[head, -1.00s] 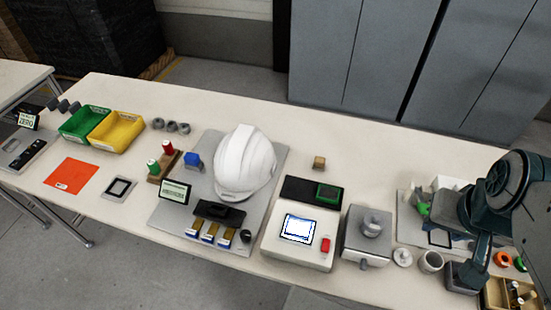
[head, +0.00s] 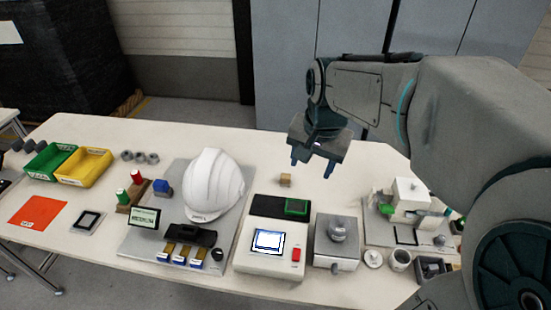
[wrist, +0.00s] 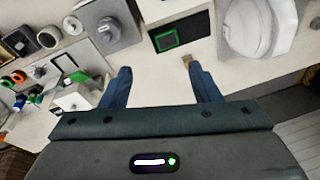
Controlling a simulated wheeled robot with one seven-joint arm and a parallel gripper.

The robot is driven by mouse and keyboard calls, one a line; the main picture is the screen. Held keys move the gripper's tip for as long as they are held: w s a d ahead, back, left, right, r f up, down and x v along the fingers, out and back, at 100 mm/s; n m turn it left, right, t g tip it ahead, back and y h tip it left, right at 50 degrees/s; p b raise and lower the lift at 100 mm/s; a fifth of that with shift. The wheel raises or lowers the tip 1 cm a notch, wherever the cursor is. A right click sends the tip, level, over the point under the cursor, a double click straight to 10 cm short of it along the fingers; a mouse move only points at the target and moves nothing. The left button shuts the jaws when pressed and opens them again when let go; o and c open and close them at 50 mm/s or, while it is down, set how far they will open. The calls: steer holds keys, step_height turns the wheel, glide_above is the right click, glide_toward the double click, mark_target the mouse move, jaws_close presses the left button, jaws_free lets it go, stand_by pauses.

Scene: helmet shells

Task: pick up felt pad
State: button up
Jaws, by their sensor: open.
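A small tan block (head: 285,180) stands alone on the table behind the black tray; it may be the felt pad, but its material cannot be told. My gripper (head: 311,168) is open and empty, high above the back of the table, fingers pointing down. In the wrist view the tan block (wrist: 187,61) shows just beyond the tip of the right finger, partly covered by it. My gripper's open fingers (wrist: 158,73) have bare table between them in that view.
A white helmet (head: 213,187) on a grey mat stands left of the block. The table around the block is clear.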

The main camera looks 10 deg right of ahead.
steer(key=w+f+m+b, duration=0.25)
steer(key=w+m, duration=0.25)
steer(key=w, duration=0.5)
steer(key=m+g+b, duration=0.2)
steer(key=m, duration=0.8)
glide_above(286, 176)
step_height(286, 176, down, 14)
steer(key=f, duration=0.5)
steer(key=w+f, duration=0.1)
steer(key=f, duration=0.1)
steer(key=shift+f, duration=0.3)
steer(key=shift+s+f+p, duration=0.2)
steer(key=shift+f+p, duration=0.2)
steer(key=shift+f, duration=1.15)
steer(key=shift+s+f+p, duration=0.2)
steer(key=shift+f+p, duration=0.15)
steer(key=shift+f, duration=1.2)
steer(key=shift+c, duration=0.3)
steer(key=c, duration=1)
